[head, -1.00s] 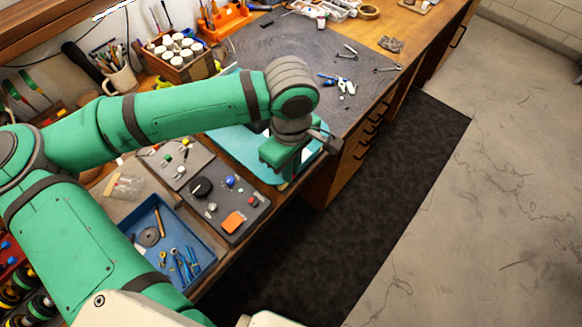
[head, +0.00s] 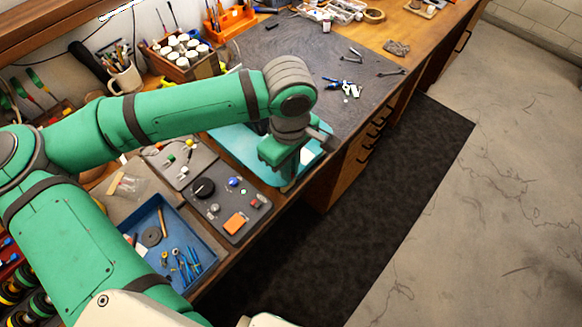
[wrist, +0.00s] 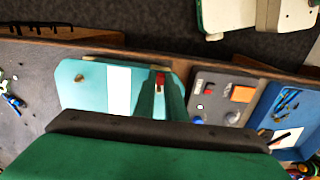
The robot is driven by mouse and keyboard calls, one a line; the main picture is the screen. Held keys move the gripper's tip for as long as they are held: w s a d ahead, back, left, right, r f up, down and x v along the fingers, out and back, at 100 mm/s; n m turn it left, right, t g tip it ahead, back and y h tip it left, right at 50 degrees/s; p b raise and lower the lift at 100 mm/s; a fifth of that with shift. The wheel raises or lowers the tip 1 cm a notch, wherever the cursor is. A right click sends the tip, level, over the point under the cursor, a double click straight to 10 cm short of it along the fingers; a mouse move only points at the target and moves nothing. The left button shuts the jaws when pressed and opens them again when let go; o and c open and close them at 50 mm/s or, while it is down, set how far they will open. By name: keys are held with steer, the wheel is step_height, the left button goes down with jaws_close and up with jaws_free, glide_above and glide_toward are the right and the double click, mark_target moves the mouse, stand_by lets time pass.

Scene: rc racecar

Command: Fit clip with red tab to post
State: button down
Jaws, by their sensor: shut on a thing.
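My gripper (wrist: 160,92) is over the teal board (wrist: 88,104), its fingers closed around a small clip. The clip's red tab (wrist: 160,77) shows between the fingertips in the wrist view; the rest of it is mostly hidden. In the head view my gripper (head: 286,178) is low over the front part of the teal board (head: 238,142), and the clip cannot be made out. A small tan knob (wrist: 80,77) stands on the board near its edge in the wrist view, left of a white rectangle (wrist: 119,90). I cannot tell whether this knob is the post.
A grey panel (head: 254,213) with a black knob and an orange block (head: 236,223) lies beside the board. A blue tray (head: 205,245) of tools is nearer. A dark mat (head: 255,50) with small tools lies beyond. A mug (head: 124,77) and a jar box stand at the back.

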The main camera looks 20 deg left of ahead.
steer(key=shift+w+a, duration=0.1)
steer(key=shift+w, duration=0.05)
steer(key=shift+a, duration=0.2)
stand_by(0.3)
steer(key=c, duration=1.7)
jaws_free()
steer(key=shift+c, duration=0.2)
step_height(320, 180, up, 11)
steer(key=shift+f, duration=0.1)
